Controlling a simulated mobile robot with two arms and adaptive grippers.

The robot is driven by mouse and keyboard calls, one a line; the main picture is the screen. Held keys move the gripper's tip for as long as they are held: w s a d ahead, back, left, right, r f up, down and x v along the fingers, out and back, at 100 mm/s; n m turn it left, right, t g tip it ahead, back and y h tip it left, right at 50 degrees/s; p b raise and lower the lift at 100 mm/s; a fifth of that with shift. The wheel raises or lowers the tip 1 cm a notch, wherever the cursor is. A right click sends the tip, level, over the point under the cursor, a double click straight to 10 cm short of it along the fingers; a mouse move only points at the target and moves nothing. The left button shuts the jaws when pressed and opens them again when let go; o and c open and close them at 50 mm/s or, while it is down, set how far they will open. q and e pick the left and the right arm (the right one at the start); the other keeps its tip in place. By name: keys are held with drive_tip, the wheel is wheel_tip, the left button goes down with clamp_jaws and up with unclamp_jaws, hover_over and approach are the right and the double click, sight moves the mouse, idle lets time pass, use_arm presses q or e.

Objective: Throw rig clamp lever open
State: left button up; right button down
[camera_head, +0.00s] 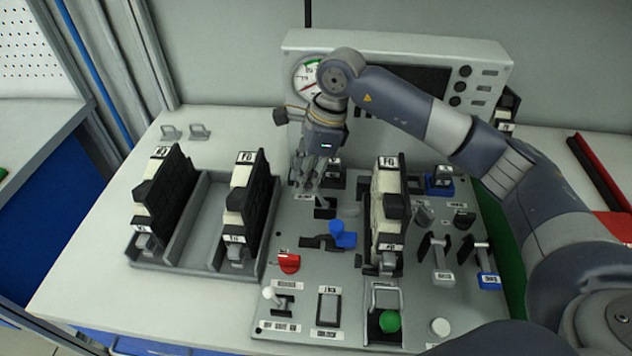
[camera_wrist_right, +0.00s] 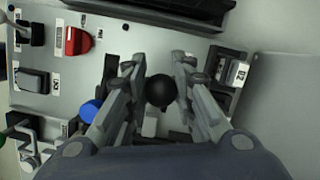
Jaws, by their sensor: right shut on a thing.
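My right gripper (camera_head: 308,182) reaches down over the back left part of the grey control panel. In the right wrist view, its two fingers (camera_wrist_right: 161,92) are on either side of a lever's black ball knob (camera_wrist_right: 160,90), and it is shut on it. The lever's shaft is mostly hidden in the wrist view. In the head view the fingers hide the knob, and a dark slotted base (camera_head: 325,208) shows just below them. I cannot read the labels well enough to confirm this is the rig clamp lever. My left gripper is not in view.
A blue-handled lever (camera_head: 343,236), red knob (camera_head: 289,263), white ball lever (camera_head: 270,294) and green ball (camera_head: 389,321) stand on the panel. A labelled module (camera_head: 387,215) stands right of the gripper. A grey tray (camera_head: 190,240) with two modules is at left; a gauge box (camera_head: 430,50) stands behind.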

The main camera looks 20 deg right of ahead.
drive_tip(key=shift+w+a+r+b, duration=0.1)
drive_tip(key=shift+w+a+b, duration=0.25)
drive_tip(key=shift+a, duration=0.2)
drive_tip(key=c, duration=1.3)
unclamp_jaws()
drive_tip(key=shift+w, duration=0.1)
drive_tip(key=shift+c, duration=0.2)
drive_tip(key=shift+o, duration=0.2)
drive_tip(key=shift+a, duration=0.15)
drive_tip(key=shift+d, duration=0.25)
drive_tip(key=v, duration=1.1)
drive_tip(key=shift+r, duration=0.4)
drive_tip(key=shift+a, duration=0.1)
